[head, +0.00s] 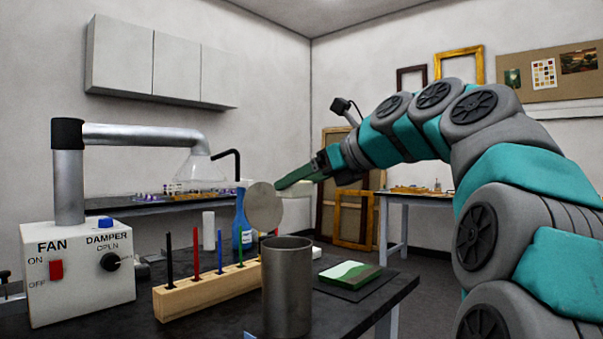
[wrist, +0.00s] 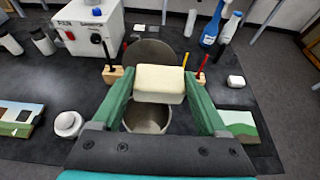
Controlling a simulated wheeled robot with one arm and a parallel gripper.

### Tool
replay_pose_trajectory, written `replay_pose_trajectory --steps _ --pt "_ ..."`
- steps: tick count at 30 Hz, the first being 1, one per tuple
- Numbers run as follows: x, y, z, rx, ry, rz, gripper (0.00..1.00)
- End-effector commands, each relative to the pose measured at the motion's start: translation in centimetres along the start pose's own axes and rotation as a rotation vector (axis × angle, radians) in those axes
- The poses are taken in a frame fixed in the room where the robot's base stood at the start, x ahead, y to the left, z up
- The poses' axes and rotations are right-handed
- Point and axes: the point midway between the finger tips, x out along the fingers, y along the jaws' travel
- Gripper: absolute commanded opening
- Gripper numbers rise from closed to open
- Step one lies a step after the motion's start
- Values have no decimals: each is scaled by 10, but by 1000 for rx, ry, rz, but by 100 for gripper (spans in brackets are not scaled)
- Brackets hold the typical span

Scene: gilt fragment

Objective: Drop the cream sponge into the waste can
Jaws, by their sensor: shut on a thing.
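The cream sponge (wrist: 160,83) is held between the green fingers of my gripper (wrist: 160,88) in the wrist view. In the head view my gripper (head: 280,185) is high above the bench, and the sponge is hard to make out there. The waste can (head: 287,290) is a grey metal cylinder standing upright at the bench front, below my gripper. Its open mouth (wrist: 147,118) shows between the fingers in the wrist view, just below the sponge in the picture. A round grey disc (head: 264,207), seemingly its raised lid, stands behind the mouth.
A wooden rack (head: 205,290) of coloured sticks stands behind the can. A fan box (head: 80,270) is at left. A blue bottle (head: 241,222) stands farther back. A small painted panel (head: 350,273) lies right of the can. A white jar (wrist: 68,124) stands left of it in the wrist view.

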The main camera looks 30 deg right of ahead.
Motion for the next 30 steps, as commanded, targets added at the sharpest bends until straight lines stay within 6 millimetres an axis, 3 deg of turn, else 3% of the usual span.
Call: replay_pose_trajectory --steps 9,24,25,30 --pt "12 -1 -29 -1 -1 -3 16" --pt "14 0 -34 -1 0 0 16" --pt "14 0 -34 -1 0 0 77" --pt "14 0 -34 0 0 0 96"
